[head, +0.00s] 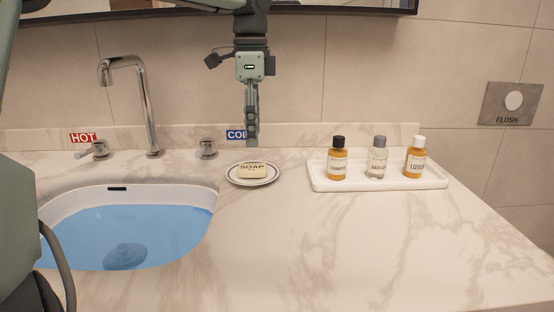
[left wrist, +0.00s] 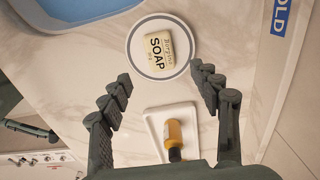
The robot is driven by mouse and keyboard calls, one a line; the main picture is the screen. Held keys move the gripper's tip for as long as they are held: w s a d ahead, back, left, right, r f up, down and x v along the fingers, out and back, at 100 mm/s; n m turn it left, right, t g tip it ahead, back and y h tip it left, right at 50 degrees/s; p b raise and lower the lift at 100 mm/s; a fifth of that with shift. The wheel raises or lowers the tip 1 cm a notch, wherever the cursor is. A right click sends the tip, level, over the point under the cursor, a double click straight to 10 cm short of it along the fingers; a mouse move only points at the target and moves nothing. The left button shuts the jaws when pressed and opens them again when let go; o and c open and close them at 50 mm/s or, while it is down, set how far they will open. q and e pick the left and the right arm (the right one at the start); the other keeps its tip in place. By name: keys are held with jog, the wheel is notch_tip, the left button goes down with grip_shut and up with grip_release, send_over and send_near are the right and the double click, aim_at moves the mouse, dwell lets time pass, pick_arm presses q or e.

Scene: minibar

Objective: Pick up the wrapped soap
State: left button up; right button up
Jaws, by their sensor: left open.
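The wrapped soap (head: 252,169) is a cream bar labelled SOAP. It lies on a small round white dish (head: 233,179) with a dark ring, on the marble counter right of the sink. My left gripper (head: 252,143) hangs above and behind the dish, pointing down. In the left wrist view the soap (left wrist: 158,53) and its dish (left wrist: 135,40) lie beyond the fingertips. My left gripper (left wrist: 160,83) is open there, with nothing between its fingers. My right gripper is not in view.
A sink (head: 70,203) with water and a chrome faucet (head: 150,105) stands left of the soap. A white tray (head: 400,184) with three small bottles stands to the right. The wall is close behind. The front right counter is clear.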

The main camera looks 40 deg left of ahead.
aim_at(252, 166)
pick_arm(q)
jog(key=shift+w+f, duration=0.1)
jog(key=shift+w, duration=0.15)
jog(key=shift+s+f, duration=0.15)
jog(key=shift+f, duration=0.5)
jog(key=shift+s+f, duration=0.15)
jog(key=shift+f, duration=0.45)
jog(key=f, duration=0.4)
jog(key=shift+s+a+f+p, duration=0.15)
jog(key=shift+a+f+p, duration=0.1)
jog(key=shift+p, duration=0.05)
jog(key=shift+f, duration=0.15)
jog(key=c, duration=0.8)
jog(key=shift+c, duration=1.3)
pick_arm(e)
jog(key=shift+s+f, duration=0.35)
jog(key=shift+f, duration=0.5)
